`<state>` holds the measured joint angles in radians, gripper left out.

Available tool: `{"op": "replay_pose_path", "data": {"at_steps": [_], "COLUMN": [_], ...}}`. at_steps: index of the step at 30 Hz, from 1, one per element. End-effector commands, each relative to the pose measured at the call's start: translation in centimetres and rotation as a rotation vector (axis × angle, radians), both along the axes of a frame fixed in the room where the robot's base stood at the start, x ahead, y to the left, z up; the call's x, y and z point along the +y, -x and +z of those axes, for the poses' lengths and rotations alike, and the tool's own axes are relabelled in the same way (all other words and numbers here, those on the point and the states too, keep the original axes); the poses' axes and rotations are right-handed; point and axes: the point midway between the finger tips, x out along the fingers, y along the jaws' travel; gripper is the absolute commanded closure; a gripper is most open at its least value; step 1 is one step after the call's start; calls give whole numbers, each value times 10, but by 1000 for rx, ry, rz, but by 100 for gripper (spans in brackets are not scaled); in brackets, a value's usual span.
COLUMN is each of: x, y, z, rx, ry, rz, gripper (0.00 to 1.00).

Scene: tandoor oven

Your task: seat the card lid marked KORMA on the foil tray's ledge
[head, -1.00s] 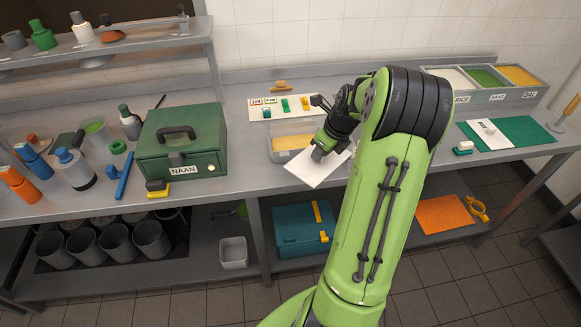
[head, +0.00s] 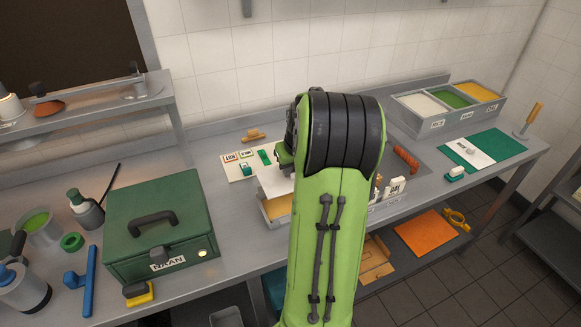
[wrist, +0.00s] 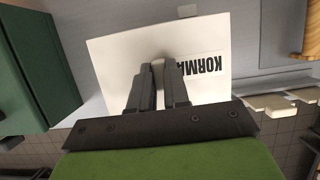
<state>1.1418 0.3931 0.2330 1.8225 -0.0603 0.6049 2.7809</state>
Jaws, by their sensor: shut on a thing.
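The white card lid (wrist: 115,60) marked KORMA is in the wrist view, its lettering at the right beside the fingers. My gripper (wrist: 160,75) is shut on it, with both fingers close together over its middle. In the head view part of the lid (head: 270,180) shows above the foil tray (head: 268,218), over its back part. The tray's yellow-orange filling shows in front of the lid. My arm hides the tray's right side and most of my gripper. Whether the lid touches the ledge cannot be told.
The green NAAN box (head: 152,225) stands left of the tray. A white board with small labels (head: 236,172) lies behind it. White cards, one marked DAL (head: 397,187), stand right of my arm. A three-part bin (head: 450,105) is at the back right.

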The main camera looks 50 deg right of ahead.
Motion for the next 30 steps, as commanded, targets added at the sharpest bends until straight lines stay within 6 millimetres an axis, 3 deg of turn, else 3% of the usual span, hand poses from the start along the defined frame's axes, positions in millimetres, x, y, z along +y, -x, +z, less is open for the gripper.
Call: {"op": "replay_pose_path", "data": {"at_steps": [21,30], "x": [0,0], "y": [0,0], "z": [-75,-78], "rx": [1,1], "ry": [0,0], "rz": [1,1], "gripper": [100,100]}}
